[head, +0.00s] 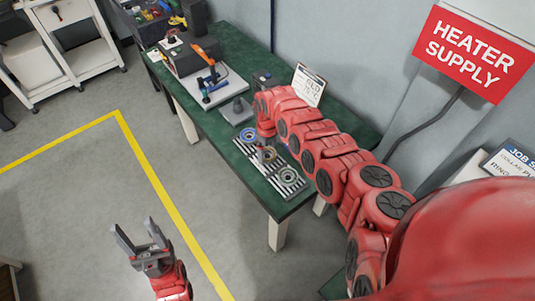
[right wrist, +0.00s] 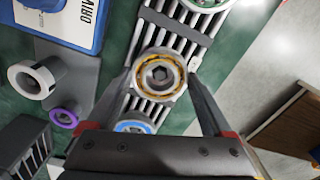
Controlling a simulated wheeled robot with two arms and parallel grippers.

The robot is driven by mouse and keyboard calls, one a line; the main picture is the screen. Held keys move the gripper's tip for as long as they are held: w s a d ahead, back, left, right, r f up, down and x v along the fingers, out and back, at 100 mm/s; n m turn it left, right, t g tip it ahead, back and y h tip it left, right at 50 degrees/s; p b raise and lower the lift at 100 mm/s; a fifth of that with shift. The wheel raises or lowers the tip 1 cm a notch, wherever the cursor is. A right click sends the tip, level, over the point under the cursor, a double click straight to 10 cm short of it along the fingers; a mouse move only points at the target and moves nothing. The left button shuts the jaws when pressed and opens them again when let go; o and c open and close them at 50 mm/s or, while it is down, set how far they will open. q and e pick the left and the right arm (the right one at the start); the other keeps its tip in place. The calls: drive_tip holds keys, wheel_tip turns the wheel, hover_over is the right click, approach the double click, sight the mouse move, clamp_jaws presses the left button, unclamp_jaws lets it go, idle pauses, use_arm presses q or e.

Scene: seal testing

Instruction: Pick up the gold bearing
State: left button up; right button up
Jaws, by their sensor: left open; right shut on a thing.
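The gold bearing (right wrist: 160,60), a grey ring with a gold band and dark centre, is between the fingertips of my right gripper (right wrist: 160,78) in the right wrist view. The gripper is shut on it, at the middle of the slatted rack (right wrist: 182,40). I cannot tell whether the bearing touches the slats. In the head view my right gripper (head: 267,142) points down over the rack (head: 290,187) and partly hides the bearing. My left gripper (head: 140,247) is open and empty above the floor, away from the bench.
A blue-ringed bearing (head: 249,135) and a grey bearing (head: 288,175) sit on the rack on either side. The green bench (head: 225,45) also holds a grey post (head: 237,108), a fixture with an orange handle (head: 206,55) and a standing card (head: 309,85).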

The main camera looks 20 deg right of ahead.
drive_tip(key=shift+r, duration=0.2)
drive_tip(key=shift+w+d+r, duration=0.1)
drive_tip(key=shift+w+r, duration=0.05)
drive_tip(key=shift+r, duration=0.45)
drive_tip(key=shift+s+a+r+b, duration=0.1)
drive_tip(key=shift+s+r+b, duration=0.1)
drive_tip(key=shift+r, duration=0.4)
drive_tip(key=shift+s+a+r+b, duration=0.1)
drive_tip(key=shift+r+b, duration=0.05)
drive_tip(key=shift+r, duration=0.4)
drive_tip(key=s+a, duration=0.1)
drive_tip(key=s, duration=0.1)
drive_tip(key=s+a, duration=0.1)
drive_tip(key=s, duration=0.1)
drive_tip(key=shift+a, duration=0.35)
drive_tip(key=s+a+r+p, duration=0.1)
drive_tip(key=s+a+p, duration=0.6)
drive_tip(key=s+p, duration=0.1)
drive_tip(key=shift+s+p, duration=0.15)
drive_tip(key=shift+p, duration=0.3)
